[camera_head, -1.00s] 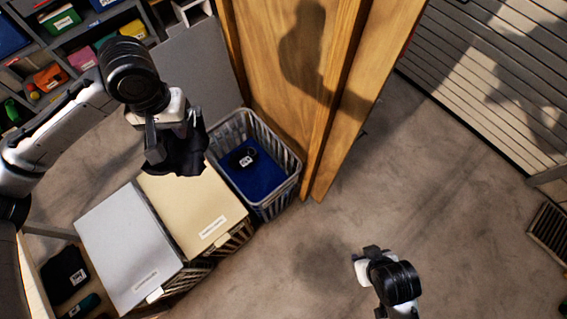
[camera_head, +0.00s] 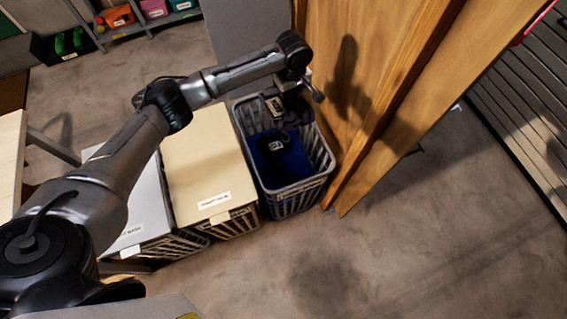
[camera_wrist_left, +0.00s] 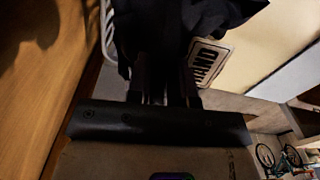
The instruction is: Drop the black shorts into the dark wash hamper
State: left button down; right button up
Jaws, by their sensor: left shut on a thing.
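My left gripper (camera_head: 296,84) is shut on the black shorts (camera_head: 292,108), which hang below it over the back part of the open grey hamper (camera_head: 325,160). The gripper is above the rim, and part of the shorts is hidden by it. In the left wrist view, the shorts (camera_wrist_left: 190,22) show as dark bunched cloth at the fingertips. Blue cloth (camera_head: 290,170) and a small black piece with a white label lie inside the hamper. I cannot read the hamper's own label. My right gripper is out of view.
Two lidded hampers, one with a cream lid (camera_head: 205,165) and one with a grey lid (camera_head: 150,215), stand left of the open one. A wooden door (camera_head: 400,100) stands close on its right. The floor (camera_head: 400,250) in front is clear.

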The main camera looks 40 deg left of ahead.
pick_arm(q)
jog(key=a+f+n+b, duration=0.1)
jog(key=a+f+b, duration=0.1)
jog(key=f+b, duration=0.3)
jog(key=a+f+n+b, duration=0.2)
jog(key=f+b, duration=0.4)
jog(key=f, duration=0.5)
jog(key=shift+a, duration=0.25)
jog(key=shift+s, duration=0.1)
jog(key=c, duration=0.9)
grip_release()
notch_tip(320, 180, up, 14)
jog(key=p, duration=0.5)
jog(key=shift+f+p, duration=0.1)
jog(key=shift+p, duration=0.2)
